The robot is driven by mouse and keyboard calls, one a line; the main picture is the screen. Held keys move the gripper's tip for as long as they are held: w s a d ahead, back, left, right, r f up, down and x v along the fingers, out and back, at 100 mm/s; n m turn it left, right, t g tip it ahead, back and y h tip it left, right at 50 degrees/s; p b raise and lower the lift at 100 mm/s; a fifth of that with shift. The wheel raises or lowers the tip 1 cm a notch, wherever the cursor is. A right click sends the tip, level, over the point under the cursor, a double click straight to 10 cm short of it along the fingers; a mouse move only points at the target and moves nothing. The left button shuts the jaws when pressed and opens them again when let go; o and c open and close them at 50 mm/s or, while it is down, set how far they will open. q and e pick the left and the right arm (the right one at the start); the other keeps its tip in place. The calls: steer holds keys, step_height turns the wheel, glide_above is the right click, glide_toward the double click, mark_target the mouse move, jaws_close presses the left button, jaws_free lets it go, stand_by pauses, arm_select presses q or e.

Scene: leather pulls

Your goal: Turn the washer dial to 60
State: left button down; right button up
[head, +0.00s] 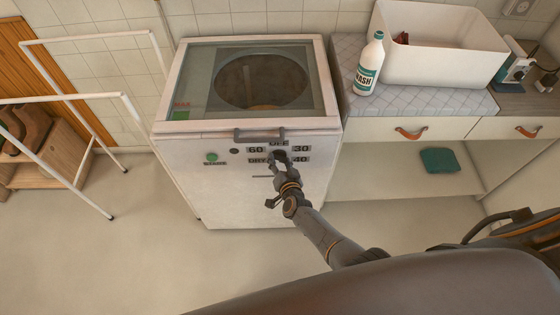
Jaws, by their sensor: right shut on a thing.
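The white washer (235,185) stands in the middle of the head view with a glass lid on top. Its front panel has a dial (280,157) ringed by labels: OFF above, 60 at upper left, 30 at upper right, DRY at lower left and 40 at lower right. My right gripper (280,160) is at the dial, with its fingers shut on it. The gripper covers most of the dial, so I cannot tell which label it points at. My left gripper is not in view.
A green START button (211,157) and a dark handle (260,134) are on the washer. A wash bottle (369,64) and white basin (440,50) stand on the counter at right. A white rack (95,70) stands at left. The floor before the washer is clear.

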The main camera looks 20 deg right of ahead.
steer(key=o, duration=1.2)
steer(key=shift+c, duration=0.2)
steer(key=shift+s, duration=0.1)
steer(key=shift+s+a+r, duration=0.15)
steer(key=shift+s, duration=0.4)
steer(key=v, duration=1)
steer(key=shift+s+r, duration=0.25)
steer(key=shift+s, duration=0.1)
